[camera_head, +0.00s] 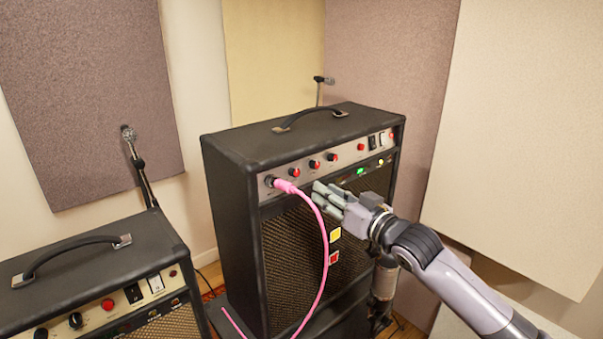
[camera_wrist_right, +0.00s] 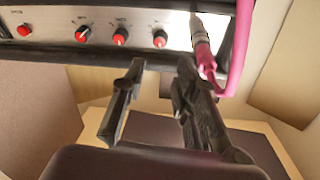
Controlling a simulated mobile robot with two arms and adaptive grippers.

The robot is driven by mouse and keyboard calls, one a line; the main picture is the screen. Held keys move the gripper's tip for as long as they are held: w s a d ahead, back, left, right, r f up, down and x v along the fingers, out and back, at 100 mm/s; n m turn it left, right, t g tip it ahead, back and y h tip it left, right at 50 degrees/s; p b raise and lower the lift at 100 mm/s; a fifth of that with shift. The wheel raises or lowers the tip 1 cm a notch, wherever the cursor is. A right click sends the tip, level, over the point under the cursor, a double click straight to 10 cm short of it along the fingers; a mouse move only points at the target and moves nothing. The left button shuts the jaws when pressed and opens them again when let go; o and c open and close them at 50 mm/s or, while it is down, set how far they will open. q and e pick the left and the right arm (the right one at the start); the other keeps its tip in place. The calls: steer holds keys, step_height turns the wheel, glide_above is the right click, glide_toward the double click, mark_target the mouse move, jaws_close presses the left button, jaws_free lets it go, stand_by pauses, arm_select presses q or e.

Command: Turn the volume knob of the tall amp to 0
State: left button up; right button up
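The tall amp (camera_head: 228,165) is a black cabinet with a silver control panel along its upper front. Its panel holds red-capped knobs: one nearest the plug (camera_head: 294,171), a second (camera_head: 314,164), a third (camera_head: 333,156) and another farther right (camera_head: 361,147). They also show in the right wrist view, for example the knob (camera_wrist_right: 160,38) closest to the plug. The labels are too small to read, so I cannot tell which is volume. My right gripper (camera_head: 328,194) is just below the panel; its fingers (camera_wrist_right: 158,72) are apart and empty. My left gripper is out of view.
A pink cable (camera_head: 323,250) with its plug (camera_wrist_right: 204,50) in the panel hangs close beside my right fingers. A shorter amp (camera_head: 95,265) stands at the lower left. Microphones (camera_head: 128,134) stand behind. Acoustic panels (camera_head: 525,140) cover the walls.

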mark_target(297, 173)
steer(key=p+x, duration=0.2)
steer(key=x, duration=0.8)
steer(key=shift+w+a, duration=0.2)
steer(key=shift+c, duration=0.5)
jaws_close()
